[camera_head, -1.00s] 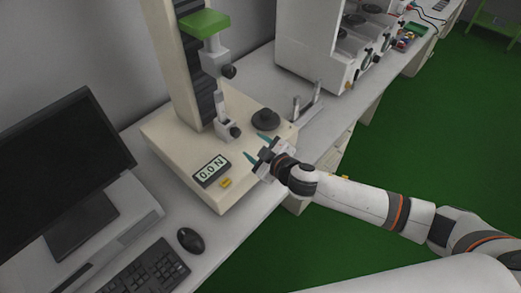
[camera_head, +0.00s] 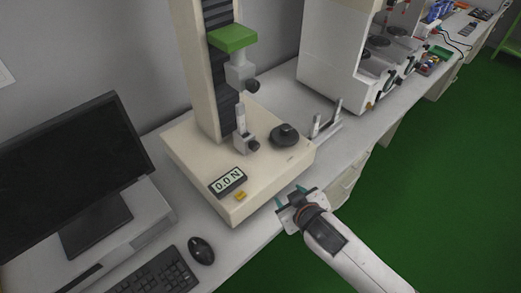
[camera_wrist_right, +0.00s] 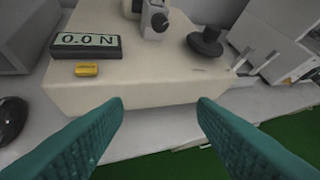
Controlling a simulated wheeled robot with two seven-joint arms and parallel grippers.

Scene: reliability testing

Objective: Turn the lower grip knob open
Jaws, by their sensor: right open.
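The lower grip (camera_head: 241,130) stands on the cream base of the testing machine, with its dark lower grip knob (camera_head: 254,146) on its right side. In the right wrist view the knob (camera_wrist_right: 159,22) shows near the top edge, on the grey grip body. My right gripper (camera_head: 290,194) is open and empty, in front of the base's front edge and apart from the knob. Its teal fingers (camera_wrist_right: 160,125) are spread wide in the wrist view, below the base. My left gripper is not in view.
A black round knob on a wide foot (camera_head: 285,135) stands right of the grip. The upper grip (camera_head: 241,72) with a green block hangs above. The display (camera_head: 228,182) reads 0.0 N. A monitor (camera_head: 75,170), keyboard (camera_head: 155,272) and mouse (camera_head: 201,250) are at left.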

